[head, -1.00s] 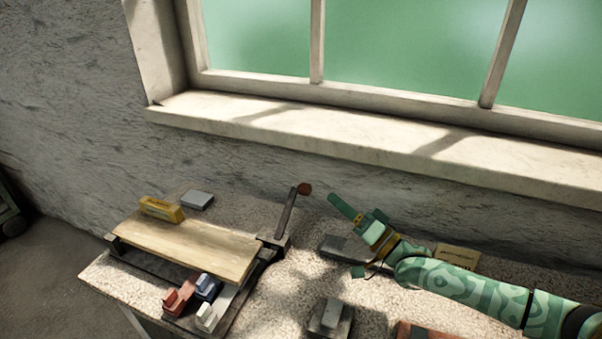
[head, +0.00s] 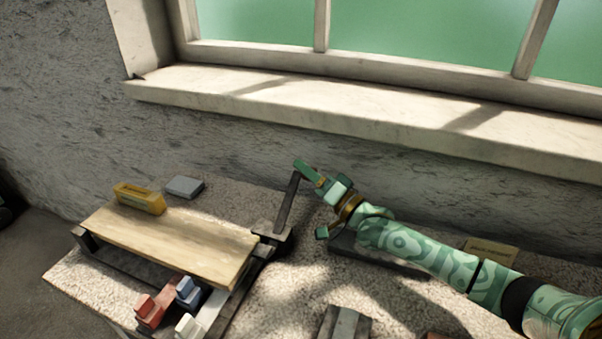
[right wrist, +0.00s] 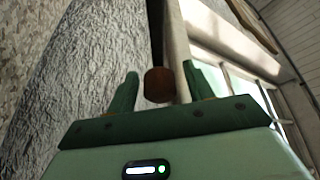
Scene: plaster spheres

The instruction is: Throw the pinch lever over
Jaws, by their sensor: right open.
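The pinch lever (head: 286,203) is a dark bar standing up from a bracket at the right end of the wooden board in the head view. Its reddish-brown knob (right wrist: 159,86) shows in the right wrist view between my two green fingers, with a gap to each side. In the head view the knob is hidden behind my right gripper (head: 304,170), which is at the lever's top. My right gripper is open, and the wrist view also shows it (right wrist: 159,90). My left gripper is not in view.
Red (head: 155,305), blue (head: 188,293) and white (head: 188,326) clamp-like pieces are in front. The window sill (head: 330,112) runs behind.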

